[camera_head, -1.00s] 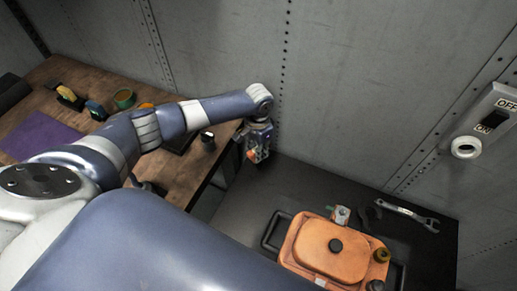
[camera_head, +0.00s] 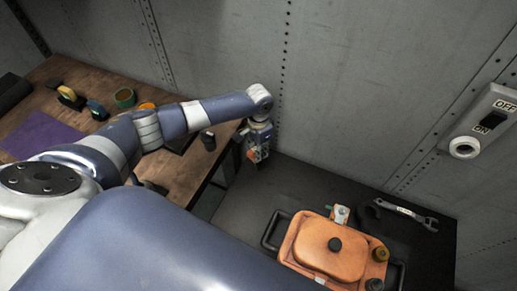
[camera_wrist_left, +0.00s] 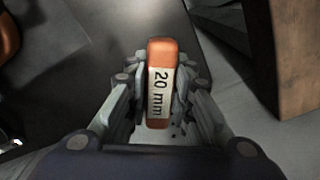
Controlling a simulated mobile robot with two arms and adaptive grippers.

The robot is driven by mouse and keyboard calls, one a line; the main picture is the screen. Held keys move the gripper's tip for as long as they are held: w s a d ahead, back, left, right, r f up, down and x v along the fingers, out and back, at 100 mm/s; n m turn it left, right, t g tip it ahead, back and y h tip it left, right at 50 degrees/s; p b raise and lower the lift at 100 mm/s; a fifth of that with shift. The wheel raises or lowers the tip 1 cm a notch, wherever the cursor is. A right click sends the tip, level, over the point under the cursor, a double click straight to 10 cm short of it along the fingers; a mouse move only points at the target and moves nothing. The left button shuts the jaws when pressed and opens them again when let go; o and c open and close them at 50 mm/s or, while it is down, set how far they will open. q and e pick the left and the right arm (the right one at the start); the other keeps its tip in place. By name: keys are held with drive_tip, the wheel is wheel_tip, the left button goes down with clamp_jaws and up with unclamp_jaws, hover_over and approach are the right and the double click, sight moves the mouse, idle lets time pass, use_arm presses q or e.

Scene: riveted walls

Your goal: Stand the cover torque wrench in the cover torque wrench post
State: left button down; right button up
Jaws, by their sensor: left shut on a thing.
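My left gripper (camera_head: 257,152) is shut on an orange tool part with a white "20 mm" label, which I take to be the cover torque wrench (camera_wrist_left: 160,85). In the left wrist view the labelled end stands between the two fingers; the rest is hidden. In the head view only a small orange patch of it (camera_head: 251,155) shows. The gripper hangs near the wall, by the gap between the wooden bench and the dark table. My right gripper is not in view.
An orange-lidded case (camera_head: 320,250) and an open-ended wrench (camera_head: 405,213) are on the dark table (camera_head: 290,185). A switch box (camera_head: 492,120) is on the right wall.

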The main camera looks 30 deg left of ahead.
use_arm(q)
drive_tip(key=shift+p, duration=0.35)
drive_tip(key=shift+f+b, duration=0.3)
drive_tip(key=shift+f, duration=0.05)
idle(0.5)
drive_tip(key=shift+f+b, duration=0.55)
drive_tip(key=shift+f, duration=0.3)
drive_tip(key=c, duration=1.3)
unclamp_jaws()
drive_tip(key=shift+r, duration=0.1)
wheel_tip(320, 180, up, 12)
drive_tip(key=shift+f, duration=0.15)
